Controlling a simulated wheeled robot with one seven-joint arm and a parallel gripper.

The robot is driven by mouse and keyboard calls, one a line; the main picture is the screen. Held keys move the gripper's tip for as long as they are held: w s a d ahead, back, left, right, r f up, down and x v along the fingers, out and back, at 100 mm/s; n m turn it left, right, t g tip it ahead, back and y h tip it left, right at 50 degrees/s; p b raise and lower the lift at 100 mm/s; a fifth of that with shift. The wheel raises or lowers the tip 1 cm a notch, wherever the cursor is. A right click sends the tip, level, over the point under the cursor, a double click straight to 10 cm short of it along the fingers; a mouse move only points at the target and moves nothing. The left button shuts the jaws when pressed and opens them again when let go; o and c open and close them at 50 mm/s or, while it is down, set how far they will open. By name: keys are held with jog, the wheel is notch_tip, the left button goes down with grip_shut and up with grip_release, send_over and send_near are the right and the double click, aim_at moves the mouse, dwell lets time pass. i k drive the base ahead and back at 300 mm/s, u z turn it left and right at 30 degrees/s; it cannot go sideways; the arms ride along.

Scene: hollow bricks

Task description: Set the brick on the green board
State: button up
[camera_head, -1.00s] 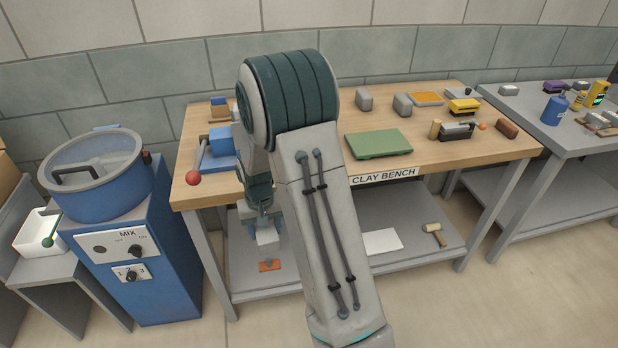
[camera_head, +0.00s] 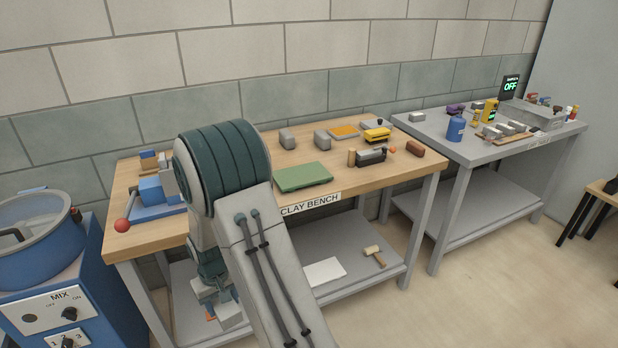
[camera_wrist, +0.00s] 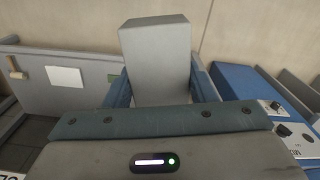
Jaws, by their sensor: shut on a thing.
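A grey block-shaped brick (camera_wrist: 155,55) is held between the two blue fingers of my gripper (camera_wrist: 160,88) in the wrist view. In the head view my gripper (camera_head: 212,288) hangs low in front of the bench, below its top, with the brick (camera_head: 230,316) partly hidden by my arm. The green board (camera_head: 302,177) lies flat on the clay bench (camera_head: 225,235), near its front edge, to the right of my arm. Its top looks bare.
A blue press with a red knob (camera_head: 122,225) is at the left. A mallet (camera_head: 374,254) lies on the lower shelf.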

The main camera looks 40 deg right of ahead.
aim_at(303, 174)
jog(key=z, duration=1)
